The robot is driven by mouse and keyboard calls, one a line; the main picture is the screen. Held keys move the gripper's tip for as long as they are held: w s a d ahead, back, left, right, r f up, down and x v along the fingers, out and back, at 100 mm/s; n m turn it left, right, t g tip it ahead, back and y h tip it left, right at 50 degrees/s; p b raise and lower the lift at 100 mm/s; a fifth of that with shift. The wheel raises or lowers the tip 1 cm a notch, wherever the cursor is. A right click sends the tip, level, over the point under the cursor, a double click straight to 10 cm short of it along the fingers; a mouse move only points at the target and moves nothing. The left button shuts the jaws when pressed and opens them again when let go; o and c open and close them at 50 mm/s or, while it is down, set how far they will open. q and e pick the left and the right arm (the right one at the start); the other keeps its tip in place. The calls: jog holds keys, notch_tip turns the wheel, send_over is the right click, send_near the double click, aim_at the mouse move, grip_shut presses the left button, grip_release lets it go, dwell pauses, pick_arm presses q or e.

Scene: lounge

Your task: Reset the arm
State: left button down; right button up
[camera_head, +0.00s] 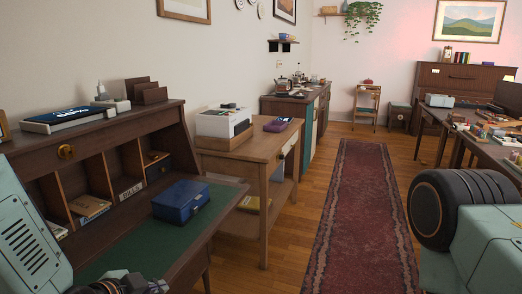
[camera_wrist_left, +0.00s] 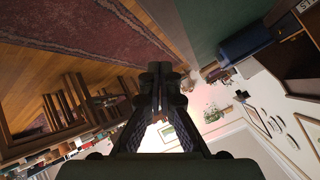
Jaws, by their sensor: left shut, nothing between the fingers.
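My left gripper (camera_wrist_left: 160,75) shows in the left wrist view with its dark fingers together and nothing between them. In the head view only part of it (camera_head: 125,285) shows at the bottom edge, low in front of the desk (camera_head: 112,262) with the green writing surface. A teal part of my left arm fills the lower left corner. A teal and black part of my right arm is at the lower right. My right gripper is not in view.
A wooden side table (camera_head: 250,142) holds a white device (camera_head: 223,122). A red runner rug (camera_head: 362,215) lies along the open floor. A cluttered table (camera_head: 462,122) stands right.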

pick_arm(q)
jog(key=s+f+n+g+y, duration=0.1)
jog(key=s+f+n+g, duration=0.2)
jog(key=s+f, duration=0.4)
jog(key=s+a+f+n+g+y, duration=0.1)
jog(key=s+f+n+g, duration=0.2)
jog(key=s+f, duration=0.4)
jog(key=s+f+n+g, duration=0.3)
jog(key=s+f+n, duration=0.2)
jog(key=s, duration=1)
notch_tip(320, 180, down, 2)
jog(key=shift+s+a+g+y, duration=0.3)
jog(key=shift+s+y, duration=0.05)
jog(key=shift+y, duration=0.05)
jog(key=c, duration=2.1)
grip_release()
jog(key=shift+w, duration=0.1)
